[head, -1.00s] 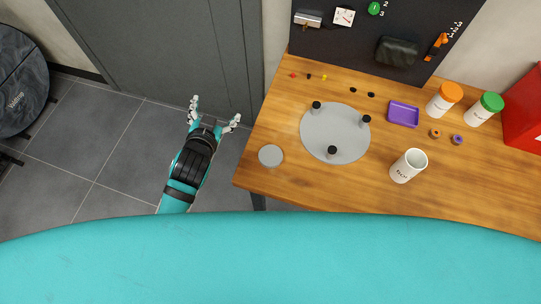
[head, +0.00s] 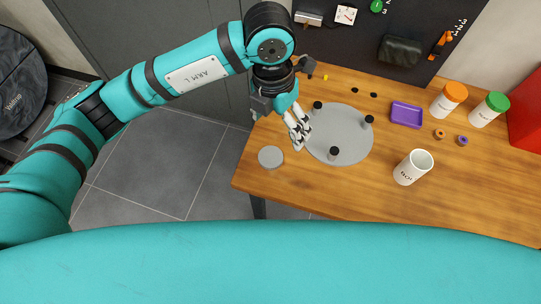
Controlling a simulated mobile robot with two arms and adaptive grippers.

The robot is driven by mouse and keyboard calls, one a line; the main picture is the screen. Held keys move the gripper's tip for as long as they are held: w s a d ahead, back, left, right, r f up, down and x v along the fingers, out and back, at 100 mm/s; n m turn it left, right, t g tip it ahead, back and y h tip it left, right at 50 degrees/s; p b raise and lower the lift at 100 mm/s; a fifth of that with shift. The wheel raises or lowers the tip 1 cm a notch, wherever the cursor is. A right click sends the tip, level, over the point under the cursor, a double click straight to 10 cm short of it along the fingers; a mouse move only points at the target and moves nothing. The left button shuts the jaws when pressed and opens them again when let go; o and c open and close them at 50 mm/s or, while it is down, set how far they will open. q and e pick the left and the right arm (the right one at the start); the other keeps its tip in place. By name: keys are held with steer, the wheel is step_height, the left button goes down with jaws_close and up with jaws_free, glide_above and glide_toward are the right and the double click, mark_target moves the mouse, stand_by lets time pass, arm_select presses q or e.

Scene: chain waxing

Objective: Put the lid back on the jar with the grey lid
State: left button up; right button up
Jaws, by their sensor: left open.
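The grey lid (head: 271,157) lies flat on the table near its left front corner. The open jar (head: 413,167) is white and stands upright without a lid, to the right of a round grey plate. My left gripper (head: 299,135) is open and empty, pointing down over the left edge of the plate. It is above and to the right of the grey lid in the picture, apart from it. My right gripper is not in view.
The round grey plate (head: 341,143) bears 3 black pegs. A jar with an orange lid (head: 456,92), a jar with a green lid (head: 497,101), a purple tray (head: 406,115) and a red box (head: 526,120) stand at the right. The wooden table (head: 318,184) is clear in front.

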arm_select(q)
steer(key=shift+w+a+r+t+y, duration=0.15)
steer(key=shift+w+a+y, duration=0.15)
steer(key=shift+a, duration=0.15)
steer(key=shift+w+a+t+y, duration=0.2)
steer(key=shift+w+a, duration=0.1)
steer(key=shift+a, duration=0.15)
steer(key=p, duration=0.1)
glide_above(269, 158)
steer(key=f, duration=1.2)
steer(key=shift+s+d+f, duration=0.1)
steer(key=shift+d+f, duration=0.05)
steer(key=shift+d, duration=0.05)
step_height(269, 158, down, 4)
steer(key=shift+a+r+p, duration=0.1)
steer(key=shift+a+p, duration=0.05)
steer(key=shift+p, duration=0.45)
steer(key=shift+f, duration=0.7)
